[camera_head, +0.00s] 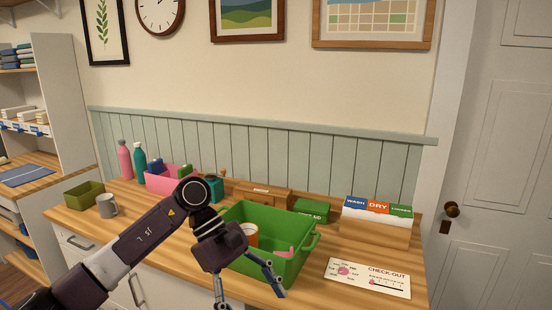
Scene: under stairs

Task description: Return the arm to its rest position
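My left arm comes in from the lower left, and its gripper (250,297) hangs in front of the green bin (309,262) at the counter's front edge. Its two fingers point down and stand apart, with nothing seen between them. The arm and gripper cover part of the bin's left and front sides. Inside the bin are an orange-and-white item (250,233) and a pink item (285,252). My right gripper is not in view.
The wooden counter (135,220) holds a grey mug (107,205), an olive box (84,195), a pink bin (167,178), bottles (125,160), a check-out card (367,278) and a WASH/DRY sorter (375,228). Shelves stand left; a door (505,180) is right.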

